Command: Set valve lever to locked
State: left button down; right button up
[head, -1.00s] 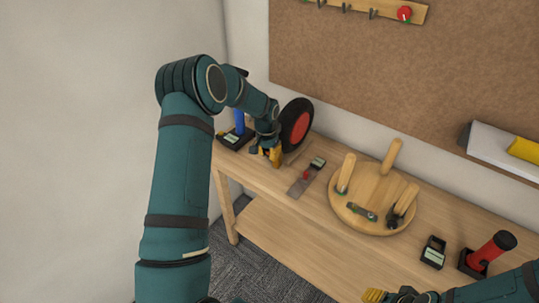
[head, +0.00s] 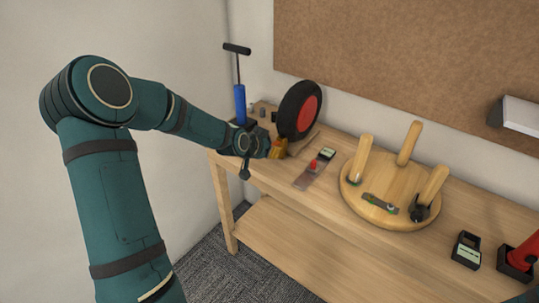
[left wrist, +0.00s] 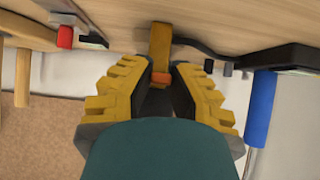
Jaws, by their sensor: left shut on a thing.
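A black tyre with a red hub (head: 309,113) stands upright on the bench. Left of it stands a blue floor pump (head: 239,103) with a black T-handle; its blue barrel (left wrist: 260,108) shows at the right of the left wrist view. My left gripper (head: 280,148) is at the tyre's lower left. In the left wrist view its yellow fingers are shut on a small yellow-brown lever (left wrist: 160,45) with an orange end, apparently the valve lever. A black hose runs from beside it toward the pump. The fingers partly hide the lever, and its setting cannot be read. My right gripper is out of view.
A round wooden stool top (head: 378,212) with upright legs lies right of the tyre, tools on it. A metal plate with a red knob (head: 311,172) lies between them. A black holder (head: 466,251) stands further right. The bench's front strip is mostly clear.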

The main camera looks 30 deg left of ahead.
pick_arm(q)
jog(key=shift+f+t+b, duration=0.45)
jog(key=shift+t+b, duration=0.2)
jog(key=shift+t, duration=0.25)
jog(key=c, duration=0.9)
grip_release()
jog(key=shift+w, duration=0.1)
jog(key=shift+s+a+r, duration=0.1)
jog(key=shift+s+r, duration=0.15)
jog(key=shift+s, duration=0.25)
jog(key=v, duration=1.1)
